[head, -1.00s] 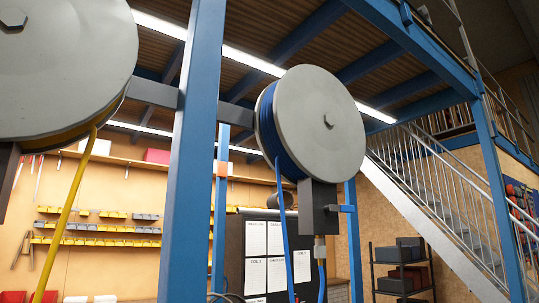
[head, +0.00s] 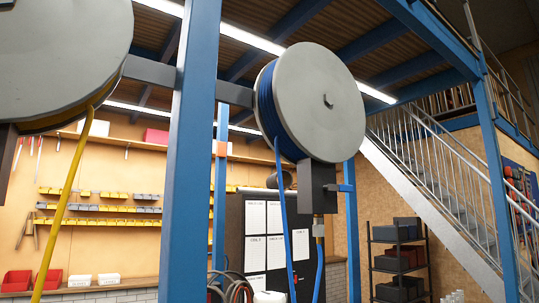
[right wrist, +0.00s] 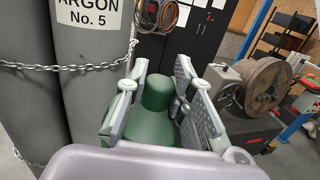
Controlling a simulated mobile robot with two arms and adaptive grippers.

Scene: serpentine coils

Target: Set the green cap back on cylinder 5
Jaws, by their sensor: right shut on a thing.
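In the right wrist view, my right gripper (right wrist: 161,84) is shut on the green cap (right wrist: 154,121), a dark green dome with a narrower upper part between the two fingers. Its lower part is partly hidden by my gripper. Cylinder 5 (right wrist: 88,75), grey and labelled "ARGON No. 5", stands upright to the left of the cap, apart from it in the picture. Its top is out of frame. Neither the cap nor cylinder 5 shows in the head view. My left gripper is in neither view.
A chain (right wrist: 60,67) runs across cylinder 5 and another grey cylinder (right wrist: 24,90) beside it. A machine with a round brown disc (right wrist: 268,84) stands at right. The head view shows a blue hose reel (head: 318,101), a blue post (head: 188,150) and stairs (head: 430,190).

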